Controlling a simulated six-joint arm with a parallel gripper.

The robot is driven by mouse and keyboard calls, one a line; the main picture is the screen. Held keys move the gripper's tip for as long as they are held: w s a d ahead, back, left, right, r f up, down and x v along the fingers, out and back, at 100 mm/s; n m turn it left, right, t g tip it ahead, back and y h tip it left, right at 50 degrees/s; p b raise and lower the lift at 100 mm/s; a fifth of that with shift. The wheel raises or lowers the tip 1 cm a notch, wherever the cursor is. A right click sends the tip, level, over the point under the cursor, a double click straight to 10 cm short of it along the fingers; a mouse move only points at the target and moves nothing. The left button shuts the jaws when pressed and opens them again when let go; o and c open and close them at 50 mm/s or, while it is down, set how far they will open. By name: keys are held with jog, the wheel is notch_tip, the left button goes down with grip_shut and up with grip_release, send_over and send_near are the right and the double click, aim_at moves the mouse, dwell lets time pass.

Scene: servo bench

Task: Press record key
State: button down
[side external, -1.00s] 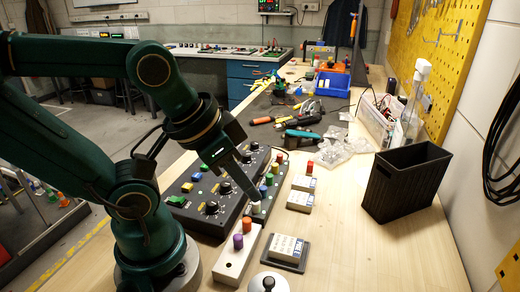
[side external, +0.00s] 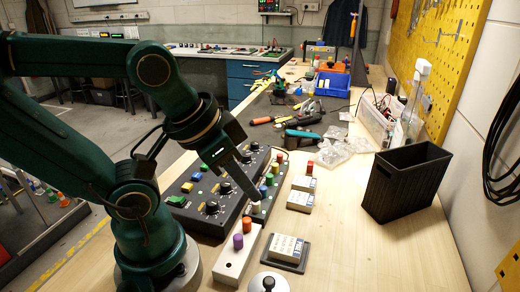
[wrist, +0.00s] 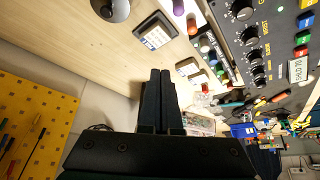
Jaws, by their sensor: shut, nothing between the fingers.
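A pale strip (side external: 232,265) nearer the camera carries a purple key (side external: 238,241) and an orange key (side external: 247,225). No key label reads as record. The shut fingers (wrist: 160,77) show in the wrist view.
A black knob panel (side external: 218,224) stands left of the strip. Small labelled blocks (side external: 299,201) and one on a dark tray (side external: 269,262) lie to the right. A black bin (side external: 407,185) stands farther right, with bare wood between. Tools lie behind.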

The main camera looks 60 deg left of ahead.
jog(key=w+a+r+n+y, duration=0.2)
jog(key=w+a+y, duration=0.1)
jog(key=a, duration=0.5)
jog(key=w+a+r+n+y, duration=0.1)
jog(key=w+a+n+y, duration=0.15)
jog(key=a, duration=0.45)
jog(key=s+a+f+n+g+y, duration=0.1)
jog(key=a+g, duration=0.1)
jog(key=a, duration=0.5)
jog(key=s+a+f+n+g+y, duration=0.1)
jog(key=s+a+f+g+y, duration=0.1)
jog(key=a, duration=0.5)
jog(key=shift+a+n, duration=0.2)
jog(key=shift+n, duration=0.15)
jog(key=shift+y, duration=0.25)
jog(key=shift+f, duration=4.4)
jog(key=shift+f, duration=0.1)
jog(key=shift+f, duration=0.3)
